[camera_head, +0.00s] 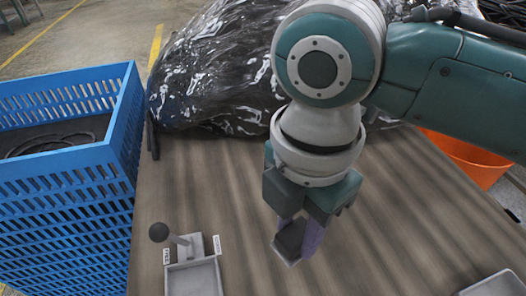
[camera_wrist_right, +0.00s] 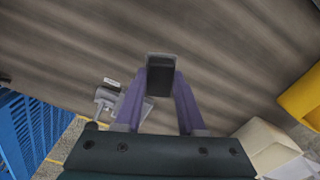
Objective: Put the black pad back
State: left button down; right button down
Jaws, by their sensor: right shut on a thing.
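My right gripper (camera_head: 299,238) is shut on the black pad (camera_head: 288,241), a small dark block with a light grey edge. The pad is held between the purple fingers above the brown table. It also shows in the right wrist view (camera_wrist_right: 159,76), between the fingertips. A grey fixture (camera_head: 193,277) with a shallow tray and a black-knobbed lever (camera_head: 160,233) stands on the table to the left of the pad, apart from it. My left gripper is not in view.
A blue slatted crate (camera_head: 65,180) with dark hose inside stands at the left. A black plastic-wrapped heap (camera_head: 215,75) lies behind the table. An orange bin (camera_head: 468,158) is at the right. A grey piece (camera_head: 498,285) sits at lower right. The table (camera_head: 390,225) between is clear.

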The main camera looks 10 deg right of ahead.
aim_at(293, 255)
notch_tip(293, 255, down, 7)
jog(key=shift+r+b, duration=0.1)
jog(key=shift+b, duration=0.85)
jog(key=shift+f, duration=0.2)
jog(key=c, duration=0.5)
grip_release()
